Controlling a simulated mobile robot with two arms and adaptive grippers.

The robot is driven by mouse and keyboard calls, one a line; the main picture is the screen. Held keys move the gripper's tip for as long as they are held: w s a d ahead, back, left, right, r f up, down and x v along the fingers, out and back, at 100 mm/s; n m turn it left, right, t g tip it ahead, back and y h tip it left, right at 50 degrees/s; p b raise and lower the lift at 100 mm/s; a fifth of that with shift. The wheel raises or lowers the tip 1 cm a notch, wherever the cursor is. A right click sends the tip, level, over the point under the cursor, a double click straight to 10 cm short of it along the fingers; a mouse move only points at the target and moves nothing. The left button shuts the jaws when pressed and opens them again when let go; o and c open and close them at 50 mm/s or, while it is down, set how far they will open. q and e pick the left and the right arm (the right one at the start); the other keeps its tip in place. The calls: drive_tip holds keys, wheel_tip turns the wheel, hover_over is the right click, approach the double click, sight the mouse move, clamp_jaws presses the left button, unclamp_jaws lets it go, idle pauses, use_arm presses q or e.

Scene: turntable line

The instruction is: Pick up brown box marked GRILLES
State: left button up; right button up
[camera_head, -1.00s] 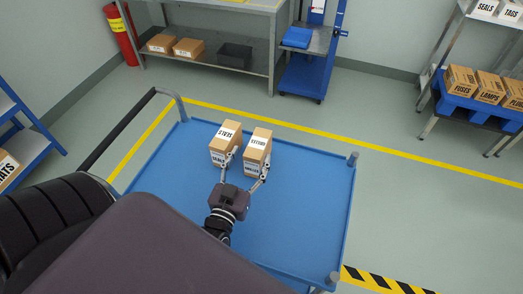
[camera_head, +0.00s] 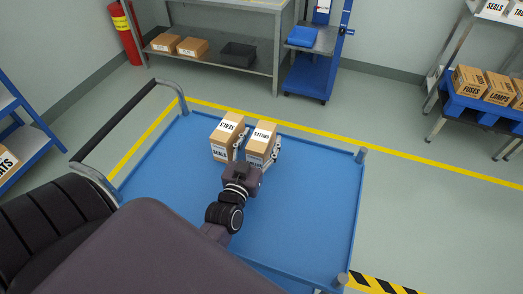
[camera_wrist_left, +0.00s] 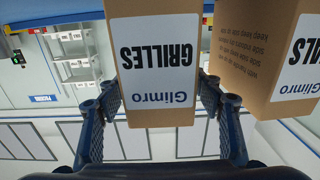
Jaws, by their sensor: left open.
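The brown box marked GRILLES (camera_head: 262,137) stands on the blue cart deck (camera_head: 290,220), the right one of two boxes there. In the left wrist view it fills the upper middle, its label (camera_wrist_left: 158,55) upside down. My left gripper (camera_head: 257,158) is open, with one finger on each side of this box; its fingers (camera_wrist_left: 164,95) flank the box in the wrist view. I cannot tell whether they touch it. The finger on the left lies in the gap to the other box. My right gripper is out of view.
A similar brown box marked SEALS (camera_head: 226,135) stands close to the left of the GRILLES box; it also shows in the wrist view (camera_wrist_left: 265,50). The cart has corner posts (camera_head: 361,154) and a handle (camera_head: 115,120). The deck's right side is clear.

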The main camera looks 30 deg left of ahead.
use_arm(q)
drive_tip(key=shift+w+a, duration=0.1)
drive_tip(key=shift+w, duration=0.3)
drive_tip(key=c, duration=1.3)
drive_tip(key=shift+c, duration=1.1)
drive_tip(key=shift+r, duration=0.25)
